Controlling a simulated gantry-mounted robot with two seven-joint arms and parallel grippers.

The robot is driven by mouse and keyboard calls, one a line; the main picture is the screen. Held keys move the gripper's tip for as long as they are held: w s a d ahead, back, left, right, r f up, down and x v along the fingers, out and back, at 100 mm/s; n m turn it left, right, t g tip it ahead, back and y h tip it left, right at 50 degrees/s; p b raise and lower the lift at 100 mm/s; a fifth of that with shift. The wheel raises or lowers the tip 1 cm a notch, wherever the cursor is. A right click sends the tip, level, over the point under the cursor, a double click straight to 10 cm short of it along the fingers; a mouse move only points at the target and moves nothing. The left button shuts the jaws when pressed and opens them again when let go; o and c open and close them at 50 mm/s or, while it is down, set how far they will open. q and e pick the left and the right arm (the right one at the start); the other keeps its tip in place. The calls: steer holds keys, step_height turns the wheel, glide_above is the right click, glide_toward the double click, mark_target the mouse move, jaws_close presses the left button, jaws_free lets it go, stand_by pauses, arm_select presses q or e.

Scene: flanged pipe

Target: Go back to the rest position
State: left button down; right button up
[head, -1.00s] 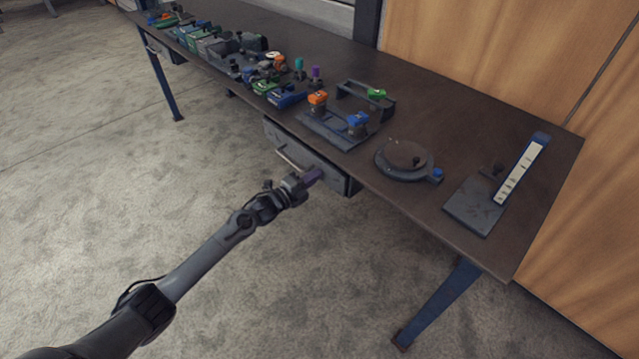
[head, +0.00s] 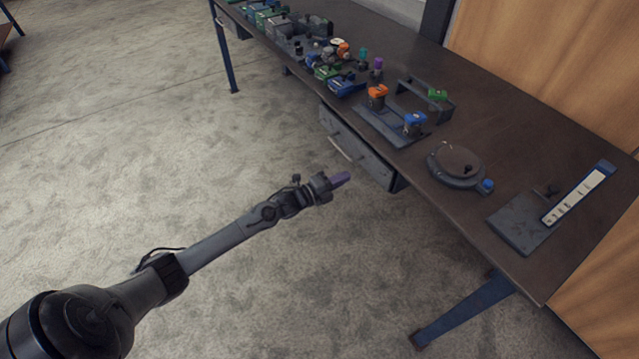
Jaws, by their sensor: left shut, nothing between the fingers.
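My left gripper (head: 341,179) is at the end of my left arm, which comes in from the lower left. My right arm and gripper are not in view.
A dark table (head: 540,125) with blue legs runs from top left to lower right. Under its front edge is a drawer (head: 362,158) with a handle. A round flanged part (head: 455,162), a blue-edged plate stand (head: 525,222) and several coloured parts stand on it. The carpet (head: 150,130) is clear.

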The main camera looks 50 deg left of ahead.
arm_select(q)
steer(key=s+d+f+n+p, duration=0.15)
steer(key=s+p, duration=0.35)
steer(key=s, duration=0.5)
steer(key=s+d+r+n+g+y+p, duration=0.1)
steer(key=s+d+r+n+g+p, duration=0.15)
steer(key=s+d, duration=0.4)
steer(key=s+d+r+n+g+y+p, duration=0.1)
steer(key=s+d+r+n+p, duration=0.25)
steer(key=d, duration=0.55)
steer(key=s+d+r+n+g+y+p, duration=0.1)
steer(key=s+r+n+g, duration=0.2)
steer(key=s+n+g, duration=0.35)
steer(key=s+d+r+n+g+y, duration=0.1)
steer(key=s+r+n+g, duration=0.3)
steer(key=s, duration=0.5)
step_height(320, 180, up, 37)
steer(key=p, duration=3.8)
steer(key=shift+a+r+n, duration=0.2)
steer(key=shift+n, duration=0.1)
